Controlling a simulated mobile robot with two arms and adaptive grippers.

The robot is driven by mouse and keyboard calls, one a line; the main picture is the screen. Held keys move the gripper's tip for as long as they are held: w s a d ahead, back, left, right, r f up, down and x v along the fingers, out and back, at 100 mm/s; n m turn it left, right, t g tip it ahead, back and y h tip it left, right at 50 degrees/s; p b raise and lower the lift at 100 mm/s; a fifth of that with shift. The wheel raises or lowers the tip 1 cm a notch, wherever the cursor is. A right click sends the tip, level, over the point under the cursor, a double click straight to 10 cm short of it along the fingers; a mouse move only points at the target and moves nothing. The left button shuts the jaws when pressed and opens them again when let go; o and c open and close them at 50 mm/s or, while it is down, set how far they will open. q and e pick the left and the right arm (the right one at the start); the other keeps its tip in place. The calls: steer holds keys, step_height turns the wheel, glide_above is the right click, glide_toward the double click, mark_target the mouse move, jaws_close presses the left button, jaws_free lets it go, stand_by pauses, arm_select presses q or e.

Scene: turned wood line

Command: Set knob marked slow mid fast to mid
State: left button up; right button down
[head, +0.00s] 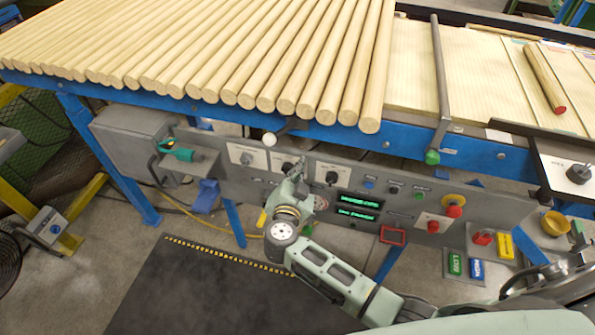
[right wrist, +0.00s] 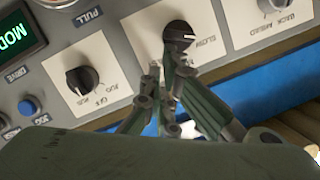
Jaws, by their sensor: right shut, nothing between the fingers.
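The black knob (right wrist: 179,34) with the word SLOW beside it sits on a white plate in the right wrist view. A white mark shows on its right side, toward SLOW; the other words are hidden or unreadable. In the head view this knob's plate (head: 279,158) is partly covered by my right gripper (head: 298,172). The right gripper (right wrist: 160,72) is shut and empty, its fingertips close to the knob. I cannot tell whether they touch it. My left gripper is not in view.
Another black knob (right wrist: 83,79), marked OFF, JOG and RUN, is close by. A further knob plate (head: 246,156) lies on the other side. Green displays (head: 358,207) and a red stop button (head: 454,211) are to the right. Wooden rods (head: 200,50) overhang the panel.

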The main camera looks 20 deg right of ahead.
steer(key=shift+f, duration=0.25)
steer(key=shift+f+m+b, duration=0.15)
steer(key=shift+m+b, duration=0.15)
steer(key=shift+m, duration=0.1)
steer(key=f+m+t+b, duration=0.1)
steer(key=m+b, duration=0.1)
steer(key=f+m+t+b, duration=0.1)
steer(key=f+m+b, duration=0.1)
steer(key=m+b, duration=0.1)
steer(key=f+m+y+b, duration=0.1)
steer(key=m+b, duration=0.1)
steer(key=m, duration=0.1)
steer(key=shift+s+d+f+t, duration=0.1)
steer(key=shift+d+f+t, duration=0.1)
steer(key=shift+t, duration=0.2)
stand_by(0.5)
